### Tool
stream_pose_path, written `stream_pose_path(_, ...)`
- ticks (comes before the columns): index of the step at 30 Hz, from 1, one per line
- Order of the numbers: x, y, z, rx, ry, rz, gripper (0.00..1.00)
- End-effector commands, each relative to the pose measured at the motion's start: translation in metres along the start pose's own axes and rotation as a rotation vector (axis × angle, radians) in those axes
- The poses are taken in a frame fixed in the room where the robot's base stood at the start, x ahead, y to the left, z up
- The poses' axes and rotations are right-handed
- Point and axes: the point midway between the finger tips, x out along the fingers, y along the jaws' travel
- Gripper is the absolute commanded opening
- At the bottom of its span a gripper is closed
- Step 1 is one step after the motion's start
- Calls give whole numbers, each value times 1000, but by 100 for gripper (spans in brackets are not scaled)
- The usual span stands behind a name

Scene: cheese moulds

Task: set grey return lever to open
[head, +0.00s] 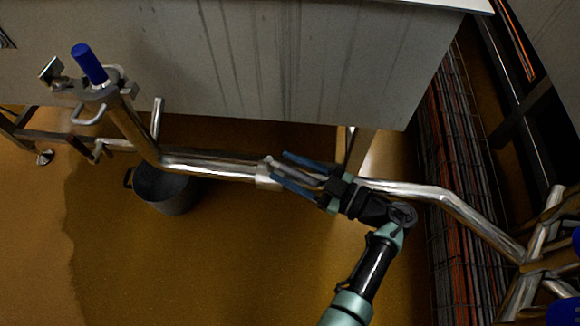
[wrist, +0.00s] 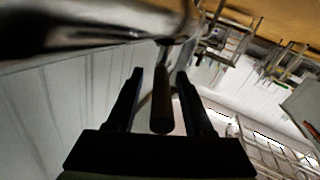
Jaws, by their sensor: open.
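The grey return lever (head: 288,170) sticks out from a collar on the shiny steel pipe (head: 210,166) in the head view. My gripper (head: 279,164) is at the pipe, with one finger on each side of the lever. In the wrist view the lever (wrist: 162,105) lies between the two open fingers of my gripper (wrist: 160,73), with a small gap on both sides. The pipe (wrist: 90,25) crosses the top of that view. My fingers do not appear closed on the lever. The lever's base is partly hidden at the pipe.
A grey metal bucket (head: 165,190) stands on the brown floor below the pipe. A blue-handled valve (head: 89,63) is at the upper left. A large pale tank wall (head: 270,70) rises behind the pipe. Pipe branches (head: 540,255) lie at the right. Floor at lower left is clear.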

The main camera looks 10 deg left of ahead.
Motion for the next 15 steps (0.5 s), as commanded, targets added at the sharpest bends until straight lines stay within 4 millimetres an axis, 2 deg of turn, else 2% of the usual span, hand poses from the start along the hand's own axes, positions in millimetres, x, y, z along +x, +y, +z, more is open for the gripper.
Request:
stream_pose_path(9,-1,12,-58,-2,-1,2,52)
stream_pose_path(15,-1,17,-84,0,0,2,52)
